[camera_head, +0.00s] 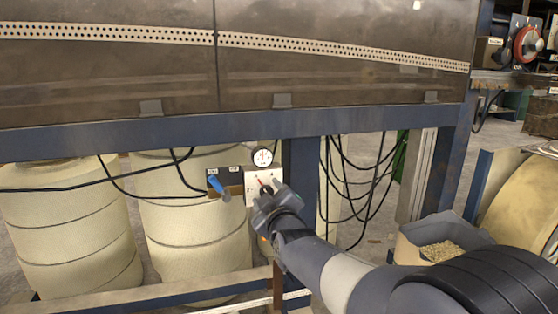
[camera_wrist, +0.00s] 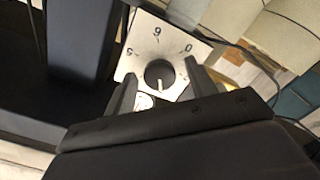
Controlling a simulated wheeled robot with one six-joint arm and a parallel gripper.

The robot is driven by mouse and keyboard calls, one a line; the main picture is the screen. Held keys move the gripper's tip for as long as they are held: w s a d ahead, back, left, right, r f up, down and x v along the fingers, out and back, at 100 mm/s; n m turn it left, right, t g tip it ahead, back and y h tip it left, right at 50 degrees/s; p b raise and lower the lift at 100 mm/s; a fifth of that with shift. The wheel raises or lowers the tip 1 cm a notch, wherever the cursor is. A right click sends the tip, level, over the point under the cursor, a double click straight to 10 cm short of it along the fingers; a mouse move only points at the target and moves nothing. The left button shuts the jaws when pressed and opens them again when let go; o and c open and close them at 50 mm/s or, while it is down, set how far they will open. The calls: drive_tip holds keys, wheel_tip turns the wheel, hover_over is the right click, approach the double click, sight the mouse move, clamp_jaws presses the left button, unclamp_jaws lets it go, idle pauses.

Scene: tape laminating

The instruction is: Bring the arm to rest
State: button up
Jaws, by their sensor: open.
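My arm (camera_head: 345,275) reaches from the lower right of the head view towards a control panel under the machine. My gripper (camera_head: 265,192) is at its end, in front of a white dial plate (camera_head: 252,182). In the wrist view my gripper (camera_wrist: 163,88) is open, with one finger on each side of a dark round knob (camera_wrist: 158,72). The knob sits on the white plate (camera_wrist: 148,42) marked with numbers. I cannot tell whether the fingers touch the knob.
A blue-handled lever (camera_head: 215,184) and a round gauge (camera_head: 262,157) are close beside the dial. A blue frame beam (camera_head: 180,133) runs above. Black cables (camera_head: 350,180) hang to the right. Cream barrels (camera_head: 65,225) stand left, and a bin of pellets (camera_head: 440,250) stands right.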

drive_tip(key=m+b, duration=0.3)
drive_tip(key=m, duration=1.6)
drive_tip(key=shift+m, duration=0.3)
idle(0.5)
